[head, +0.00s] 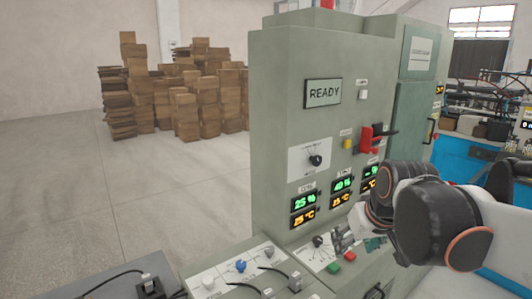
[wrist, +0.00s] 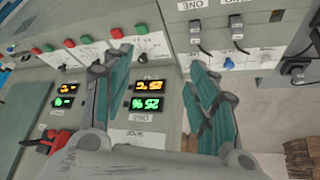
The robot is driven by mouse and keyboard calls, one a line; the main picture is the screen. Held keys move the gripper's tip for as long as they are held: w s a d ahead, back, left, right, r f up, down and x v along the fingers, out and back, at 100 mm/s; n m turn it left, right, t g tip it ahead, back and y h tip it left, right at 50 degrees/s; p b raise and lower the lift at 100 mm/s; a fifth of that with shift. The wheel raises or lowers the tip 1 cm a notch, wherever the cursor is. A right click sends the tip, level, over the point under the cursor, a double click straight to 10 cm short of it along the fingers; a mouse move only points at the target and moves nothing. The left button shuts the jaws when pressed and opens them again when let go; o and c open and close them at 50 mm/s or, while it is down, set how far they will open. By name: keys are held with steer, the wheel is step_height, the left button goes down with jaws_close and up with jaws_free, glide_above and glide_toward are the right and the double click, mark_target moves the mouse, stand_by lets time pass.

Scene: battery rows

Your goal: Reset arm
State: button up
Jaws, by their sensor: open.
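My gripper (head: 345,239) is in front of the lower right part of a grey-green control cabinet (head: 275,130) in the head view. My arm reaches in from the right and hides part of the cabinet. In the wrist view my gripper (wrist: 163,65) has its two fingers spread wide, with nothing between them. Behind the fingers, upside down, are the cabinet's lit displays (wrist: 148,95) and a row of dials and buttons.
The cabinet carries a READY screen (head: 323,93), a red switch handle (head: 370,137) and a dial (head: 315,160). A lower panel with knobs and plugs (head: 240,267) juts out in front. Stacked cardboard boxes (head: 187,110) stand behind left. The floor at left is clear.

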steer(key=s+f, duration=0.2)
steer(key=s, duration=0.5)
steer(key=s+f+m+t, duration=0.1)
steer(key=s+f, duration=0.2)
steer(key=s, duration=0.5)
steer(key=shift+s+h, duration=0.2)
steer(key=shift+h, duration=0.1)
stand_by(0.8)
